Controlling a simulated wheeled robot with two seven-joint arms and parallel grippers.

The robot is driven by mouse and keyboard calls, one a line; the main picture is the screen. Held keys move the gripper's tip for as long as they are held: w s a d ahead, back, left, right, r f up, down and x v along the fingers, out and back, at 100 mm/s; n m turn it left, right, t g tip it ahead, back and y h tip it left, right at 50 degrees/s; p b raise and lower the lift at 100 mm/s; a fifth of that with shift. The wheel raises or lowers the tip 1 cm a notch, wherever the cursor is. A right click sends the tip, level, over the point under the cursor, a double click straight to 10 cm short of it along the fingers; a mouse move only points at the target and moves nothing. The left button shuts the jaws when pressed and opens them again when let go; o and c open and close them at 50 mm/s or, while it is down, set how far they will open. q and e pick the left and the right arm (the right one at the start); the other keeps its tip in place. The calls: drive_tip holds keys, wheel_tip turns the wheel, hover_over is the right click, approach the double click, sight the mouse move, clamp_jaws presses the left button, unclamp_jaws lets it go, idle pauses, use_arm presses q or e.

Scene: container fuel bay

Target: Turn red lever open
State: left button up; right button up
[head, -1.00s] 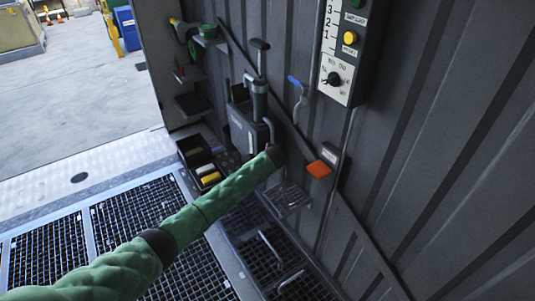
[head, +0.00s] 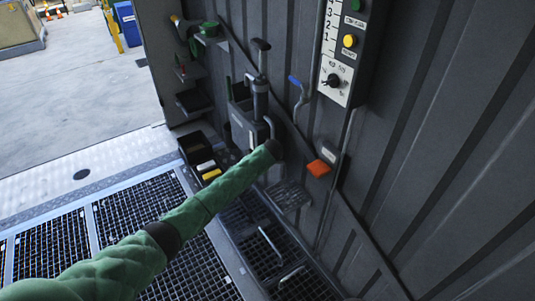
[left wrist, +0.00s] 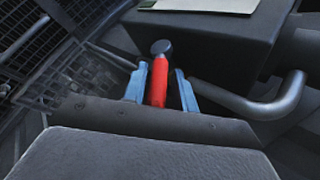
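The red lever (left wrist: 158,84), a short red grip with a dark rounded knob on top, shows in the left wrist view. My left gripper (left wrist: 160,88) has its two blue fingers on either side of it. A narrow gap shows between the lever and the right finger; the left finger is very close to it, and I cannot tell whether they touch. In the head view my green-sleeved left arm reaches to the pump unit on the wall and hides the lever and the fingers. My right gripper is in neither view.
A grey bent pipe (left wrist: 250,100) runs close by the right finger. In the head view, a blue-handled crank (head: 298,88), an orange tab (head: 319,168) and a control panel (head: 340,50) are on the corrugated wall. A black bin (head: 193,147) stands left of the arm; floor grating lies below.

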use_arm(q)
drive_tip(key=shift+o, duration=0.7)
drive_tip(key=shift+s, duration=0.15)
drive_tip(key=v, duration=0.7)
drive_tip(key=shift+s+r+b, duration=0.15)
drive_tip(key=shift+r+b, duration=0.15)
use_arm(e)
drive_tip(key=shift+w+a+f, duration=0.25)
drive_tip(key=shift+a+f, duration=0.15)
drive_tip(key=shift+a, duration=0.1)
